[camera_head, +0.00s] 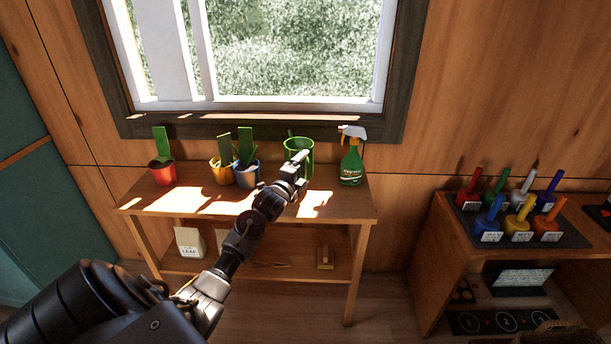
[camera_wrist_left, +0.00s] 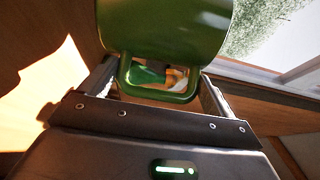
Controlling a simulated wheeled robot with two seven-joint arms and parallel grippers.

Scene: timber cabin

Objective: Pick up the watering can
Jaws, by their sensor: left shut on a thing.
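The green watering can (camera_head: 297,144) is at the back of the wooden table, below the window, between the potted plants and a spray bottle. In the left wrist view its green body (camera_wrist_left: 165,25) fills the top, with the looped handle (camera_wrist_left: 160,96) below it. My left gripper (camera_head: 301,163) reaches in from the front and is shut on the can's handle; in the wrist view the handle lies between its fingers (camera_wrist_left: 158,88). The can looks upright. My gripper hides its lower part, so I cannot tell whether it touches the tabletop. My right gripper is not in view.
The spray bottle (camera_head: 350,162) stands close on the right. A red pot (camera_head: 162,174), a yellow pot (camera_head: 222,171) and a blue pot (camera_head: 246,176) stand left on the table (camera_head: 190,203). A right-hand cabinet (camera_head: 440,240) bears several coloured handled items. The window frame (camera_head: 250,122) is behind.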

